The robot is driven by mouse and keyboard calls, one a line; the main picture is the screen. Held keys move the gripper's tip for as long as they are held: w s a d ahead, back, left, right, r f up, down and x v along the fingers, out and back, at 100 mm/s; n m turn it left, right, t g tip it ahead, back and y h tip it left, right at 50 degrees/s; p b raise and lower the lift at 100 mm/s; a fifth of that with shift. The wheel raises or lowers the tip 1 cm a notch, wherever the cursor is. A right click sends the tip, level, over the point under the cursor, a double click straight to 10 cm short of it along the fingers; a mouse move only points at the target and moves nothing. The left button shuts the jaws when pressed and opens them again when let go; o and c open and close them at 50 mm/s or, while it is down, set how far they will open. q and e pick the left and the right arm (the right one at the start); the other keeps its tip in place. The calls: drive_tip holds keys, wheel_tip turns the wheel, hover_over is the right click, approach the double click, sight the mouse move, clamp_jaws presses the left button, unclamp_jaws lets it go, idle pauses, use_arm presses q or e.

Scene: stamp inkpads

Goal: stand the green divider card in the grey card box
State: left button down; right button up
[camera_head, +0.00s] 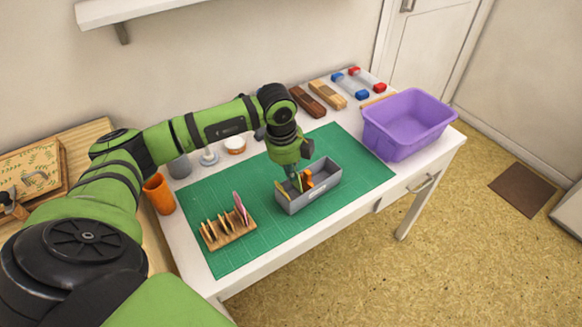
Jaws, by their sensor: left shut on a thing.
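The grey card box (318,192) stands on the green cutting mat near its right part. My left gripper (296,178) points down into the box's left half. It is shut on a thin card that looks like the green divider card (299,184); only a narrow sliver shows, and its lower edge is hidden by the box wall. I cannot tell whether it touches the box floor. An orange card (308,181) stands in the box just right of the fingers. A yellowish card (282,190) leans at the box's left end. My right gripper is out of view.
A wooden rack (231,237) with several cards, one pink (240,206), stands front left on the mat (275,232). A purple bin (408,125) is at the right. An orange cup (159,194), small jars and stamps line the back. The mat's front is clear.

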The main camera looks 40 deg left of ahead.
use_arm(q)
drive_tip(key=shift+f+b, duration=1.65)
drive_tip(key=shift+f, duration=0.8)
drive_tip(key=c, duration=1.3)
unclamp_jaws()
drive_tip(key=shift+r, duration=0.1)
drive_tip(key=shift+r+p, duration=2.55)
drive_tip(key=shift+r, duration=0.95)
drive_tip(key=shift+f, duration=0.1)
